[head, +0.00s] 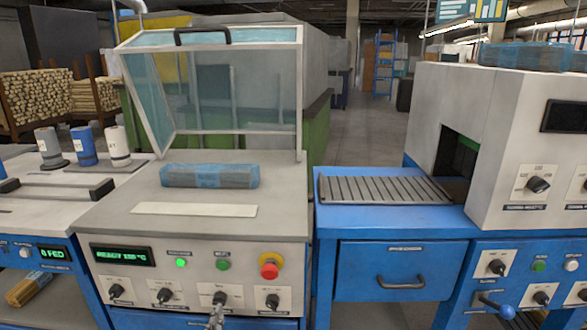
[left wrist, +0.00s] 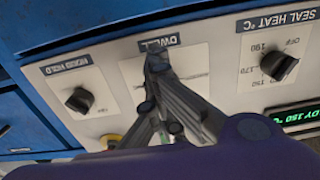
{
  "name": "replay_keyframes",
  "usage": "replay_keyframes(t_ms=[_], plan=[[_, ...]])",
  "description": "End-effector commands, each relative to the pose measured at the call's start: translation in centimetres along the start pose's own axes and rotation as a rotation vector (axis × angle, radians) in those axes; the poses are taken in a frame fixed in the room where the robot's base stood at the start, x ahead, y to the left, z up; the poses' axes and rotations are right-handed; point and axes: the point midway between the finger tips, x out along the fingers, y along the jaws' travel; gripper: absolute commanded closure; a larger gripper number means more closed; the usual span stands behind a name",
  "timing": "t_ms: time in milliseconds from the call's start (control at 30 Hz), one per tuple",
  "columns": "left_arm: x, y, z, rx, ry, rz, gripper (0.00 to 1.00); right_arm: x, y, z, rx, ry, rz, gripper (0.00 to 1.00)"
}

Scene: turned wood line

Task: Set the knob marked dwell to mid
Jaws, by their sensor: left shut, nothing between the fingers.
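The dwell knob (head: 220,298) is a small black knob on a pale plate on the front of the sealing machine. In the left wrist view its plate, labelled DWELL (left wrist: 160,43), is seen upside down. My left gripper (head: 216,313) is just below and in front of this knob. In the left wrist view the gripper's fingers (left wrist: 157,66) are shut and cover the knob, so I cannot read its setting. I cannot tell whether the fingertips touch it. My right gripper is not in view.
The seal heat knob (left wrist: 279,66) and hood hold knob (left wrist: 79,100) flank the dwell plate. A red emergency stop (head: 269,265) and a green button (head: 222,264) sit above. The hood (head: 215,85) is raised over a wrapped bundle (head: 209,176).

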Motion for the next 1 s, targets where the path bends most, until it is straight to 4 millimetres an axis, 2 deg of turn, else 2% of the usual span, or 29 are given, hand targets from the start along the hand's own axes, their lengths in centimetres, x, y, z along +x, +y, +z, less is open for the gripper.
replay_keyframes(t_ms=[33,600,1000], plan=[[0.5,0.1,-0.8,0.002,0.011,0.004,1.00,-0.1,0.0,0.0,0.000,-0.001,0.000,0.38],[0.3,-1.5,-0.7,0.000,0.008,0.001,1.00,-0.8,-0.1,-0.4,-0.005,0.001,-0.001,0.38],[0.2,-1.7,-0.5,0.000,0.004,-0.001,1.00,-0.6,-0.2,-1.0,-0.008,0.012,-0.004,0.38]])
